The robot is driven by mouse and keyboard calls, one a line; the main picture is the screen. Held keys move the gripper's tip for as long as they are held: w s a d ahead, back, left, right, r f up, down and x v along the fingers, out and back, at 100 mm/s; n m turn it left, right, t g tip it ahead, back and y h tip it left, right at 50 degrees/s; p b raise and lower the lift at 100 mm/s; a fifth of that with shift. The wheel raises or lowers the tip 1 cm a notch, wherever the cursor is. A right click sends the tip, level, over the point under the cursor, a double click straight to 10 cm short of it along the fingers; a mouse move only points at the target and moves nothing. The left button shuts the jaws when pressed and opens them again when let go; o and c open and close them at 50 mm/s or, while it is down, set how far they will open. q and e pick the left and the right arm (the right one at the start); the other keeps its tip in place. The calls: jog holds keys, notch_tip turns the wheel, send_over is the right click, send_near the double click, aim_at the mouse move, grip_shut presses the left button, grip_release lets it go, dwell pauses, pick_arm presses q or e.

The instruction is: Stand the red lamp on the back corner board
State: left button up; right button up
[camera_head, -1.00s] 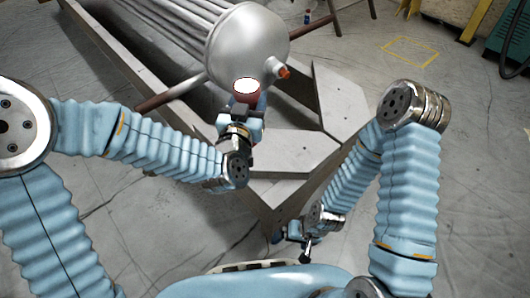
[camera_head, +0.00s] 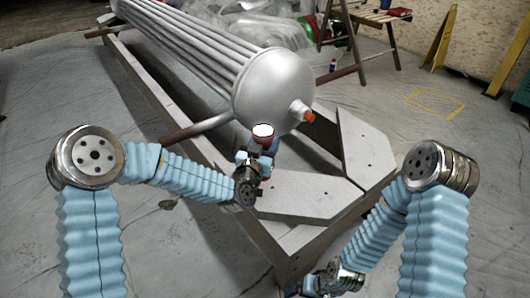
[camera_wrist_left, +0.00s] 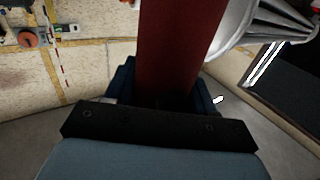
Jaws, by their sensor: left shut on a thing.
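The red lamp (camera_head: 263,134) has a bright white top and is upright in my left gripper (camera_head: 262,150), which is shut on it. They appear in front of the big silver vessel's rounded end, over the near part of the frame. In the left wrist view the lamp's dark red body (camera_wrist_left: 180,45) rises between the blue fingers. The back corner board (camera_head: 367,150) is a grey plate with small holes at the frame's far right corner, right of the lamp and apart from it. My right gripper (camera_head: 296,290) is low at the bottom edge, partly cut off, its fingers unclear.
A nearer grey corner board (camera_head: 305,194) lies below and right of the left gripper. The silver vessel (camera_head: 275,90) with an orange-red cap (camera_head: 309,118) and long pipes fills the metal frame (camera_head: 150,90). A wooden trestle (camera_head: 380,18) stands behind. Floor on the right is open.

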pick_arm(q)
jog(key=shift+f, duration=1.5)
jog(key=shift+f+b, duration=0.3)
jog(key=shift+b, duration=0.25)
jog(key=o, duration=1.2)
jog(key=shift+r, duration=0.1)
jog(key=shift+c, duration=0.2)
jog(key=shift+r+p, duration=0.2)
jog(key=shift+p, duration=0.15)
jog(key=v, duration=1.2)
